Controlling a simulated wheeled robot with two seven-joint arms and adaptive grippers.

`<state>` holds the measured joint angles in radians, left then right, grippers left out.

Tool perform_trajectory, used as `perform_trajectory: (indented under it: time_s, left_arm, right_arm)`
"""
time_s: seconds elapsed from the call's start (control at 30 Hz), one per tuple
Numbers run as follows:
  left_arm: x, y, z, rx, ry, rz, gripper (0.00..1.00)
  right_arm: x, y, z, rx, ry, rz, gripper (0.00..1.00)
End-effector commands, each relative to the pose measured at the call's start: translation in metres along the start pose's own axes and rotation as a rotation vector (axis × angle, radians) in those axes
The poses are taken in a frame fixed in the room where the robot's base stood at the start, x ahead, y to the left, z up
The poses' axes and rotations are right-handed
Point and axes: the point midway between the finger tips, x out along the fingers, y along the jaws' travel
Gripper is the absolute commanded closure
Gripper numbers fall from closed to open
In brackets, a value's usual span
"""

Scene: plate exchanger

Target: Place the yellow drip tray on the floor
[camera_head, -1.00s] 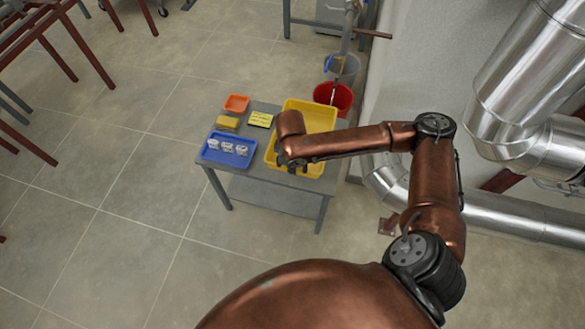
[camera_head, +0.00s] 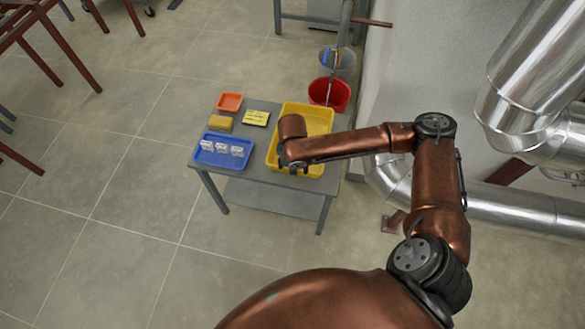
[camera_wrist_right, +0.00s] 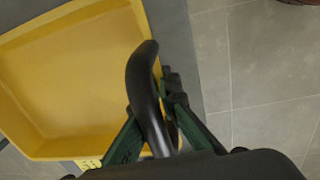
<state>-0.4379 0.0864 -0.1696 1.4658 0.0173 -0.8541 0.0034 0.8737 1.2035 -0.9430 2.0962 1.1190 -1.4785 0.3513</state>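The yellow drip tray (camera_head: 322,119) is at the right end of a grey table (camera_head: 262,190) in the head view. My right gripper (camera_head: 291,166) reaches over it, its fingers mostly hidden by my wrist. In the right wrist view, the tray (camera_wrist_right: 70,75) fills the left side. My right gripper's fingers (camera_wrist_right: 158,85) are close together at the tray's rim, one on each side, and appear shut on it. Whether the tray touches the tabletop is hard to tell. My left gripper is not in view.
A blue tray with white items (camera_head: 222,163), a yellow block (camera_head: 220,124), an orange tray (camera_head: 230,102) and a yellow note (camera_head: 256,118) share the table. Silver pipes (camera_head: 510,210) run right. Tiled floor (camera_head: 100,235) is clear left.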

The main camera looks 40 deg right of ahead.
Motion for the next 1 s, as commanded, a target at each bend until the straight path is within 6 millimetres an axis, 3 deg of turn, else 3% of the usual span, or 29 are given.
perform_trajectory:
  time_s: [0.4, 0.7, 1.0]
  left_arm:
    - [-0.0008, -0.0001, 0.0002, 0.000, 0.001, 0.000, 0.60]
    - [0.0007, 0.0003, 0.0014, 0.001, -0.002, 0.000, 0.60]
    - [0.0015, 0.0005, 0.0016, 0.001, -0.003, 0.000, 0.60]
  right_arm:
    - [0.0007, 0.0007, -0.0006, 0.000, 0.002, 0.003, 1.00]
    - [0.0019, 0.0001, -0.0002, 0.000, 0.001, 0.001, 0.78]
    - [0.0011, 0.0003, -0.0004, 0.000, 0.001, 0.001, 0.78]
